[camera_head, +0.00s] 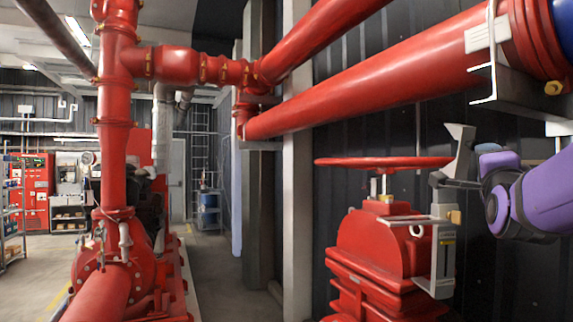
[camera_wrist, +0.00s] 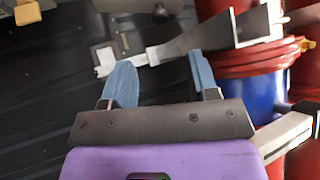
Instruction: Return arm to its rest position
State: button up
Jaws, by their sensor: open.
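My gripper (camera_head: 455,155) is at the right of the head view, on my purple arm. It is level with the right edge of a red handwheel (camera_head: 340,162) and looks close to it; I cannot tell the exact gap. In the wrist view my gripper (camera_wrist: 160,75) has two blue-padded fingers spread apart, with nothing held between them. Behind the fingers show a dark wall and a grey metal bracket (camera_wrist: 215,45). Most of my arm is outside the head view.
The handwheel tops a red valve body (camera_head: 385,245) with a grey bracket (camera_head: 440,250) at its right. Thick red pipes (camera_head: 370,95) run above. A blue pipe section (camera_wrist: 250,100) shows at the right in the wrist view. Open floor (camera_head: 40,275) lies at the left.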

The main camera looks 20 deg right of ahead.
jog(key=w+a+f+n+g+y, duration=0.2)
jog(key=a+f+n+y, duration=0.4)
jog(key=a+n, duration=0.15)
jog(key=w+a+f+n+g+y, duration=0.1)
jog(key=w+a+f+n+y, duration=0.1)
jog(key=a+f+n+y, duration=0.5)
jog(key=s+a+f+n+g+y, duration=0.2)
jog(key=s+a+f+n+g, duration=0.5)
jog(key=s+a+n, duration=0.3)
jog(key=shift+s+a+f+n+y, duration=0.3)
jog(key=shift+s+a+n, duration=0.05)
jog(key=shift+s, duration=0.05)
jog(key=shift+o, duration=0.4)
